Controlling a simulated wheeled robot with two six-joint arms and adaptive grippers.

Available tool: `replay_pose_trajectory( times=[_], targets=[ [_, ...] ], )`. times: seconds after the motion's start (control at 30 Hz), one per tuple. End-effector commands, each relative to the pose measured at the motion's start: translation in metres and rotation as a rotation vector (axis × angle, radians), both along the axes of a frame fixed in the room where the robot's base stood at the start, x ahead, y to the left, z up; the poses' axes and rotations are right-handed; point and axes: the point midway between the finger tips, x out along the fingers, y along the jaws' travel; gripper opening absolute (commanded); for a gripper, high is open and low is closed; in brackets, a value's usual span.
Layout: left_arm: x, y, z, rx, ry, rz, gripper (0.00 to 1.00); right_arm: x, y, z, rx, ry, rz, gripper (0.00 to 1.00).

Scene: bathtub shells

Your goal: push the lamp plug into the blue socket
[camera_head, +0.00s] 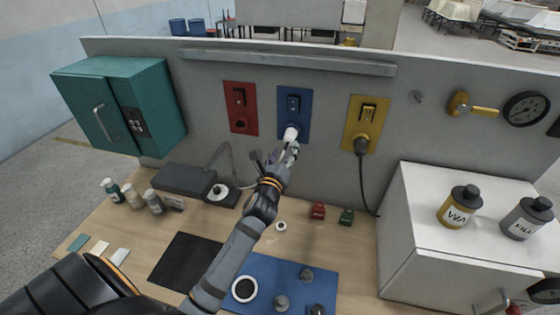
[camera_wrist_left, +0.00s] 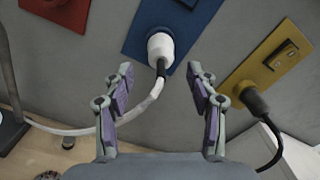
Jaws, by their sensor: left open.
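The white lamp plug (camera_head: 290,134) is at the lower part of the blue socket plate (camera_head: 295,103) on the upright panel. In the left wrist view the plug (camera_wrist_left: 160,46) sits against the blue plate (camera_wrist_left: 195,14), and its white cable (camera_wrist_left: 120,126) runs down and left. I cannot tell how deep the plug is seated. My left gripper (camera_head: 283,156) is just in front of and below the plug. In the wrist view its fingers (camera_wrist_left: 160,77) are spread apart with nothing between the tips but the cable's line. My right gripper is not in view.
A red socket (camera_head: 240,108) is left of the blue one. A yellow socket (camera_head: 366,110) holds a black plug (camera_head: 361,146) on the right. A lamp (camera_head: 220,191), bottles (camera_head: 133,196), a blue mat (camera_head: 262,277) and a white cabinet (camera_head: 405,270) stand on or around the bench.

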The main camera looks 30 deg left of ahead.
Motion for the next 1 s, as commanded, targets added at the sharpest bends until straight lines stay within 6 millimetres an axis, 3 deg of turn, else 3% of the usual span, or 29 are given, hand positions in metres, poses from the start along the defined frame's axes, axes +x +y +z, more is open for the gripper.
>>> replay_pose_trajectory(
  times=[0.1, 0.33, 1.0],
  targets=[
    [-0.029, -0.008, -0.001, -0.003, 0.001, 0.0, 0.58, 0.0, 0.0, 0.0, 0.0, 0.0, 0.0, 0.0],
    [-0.062, -0.016, 0.0, -0.001, 0.0, 0.0, 0.58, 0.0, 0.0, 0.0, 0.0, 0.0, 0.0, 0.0],
    [-0.067, -0.017, 0.001, 0.001, -0.002, 0.0, 0.58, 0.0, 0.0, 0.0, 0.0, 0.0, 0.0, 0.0]
  ],
)
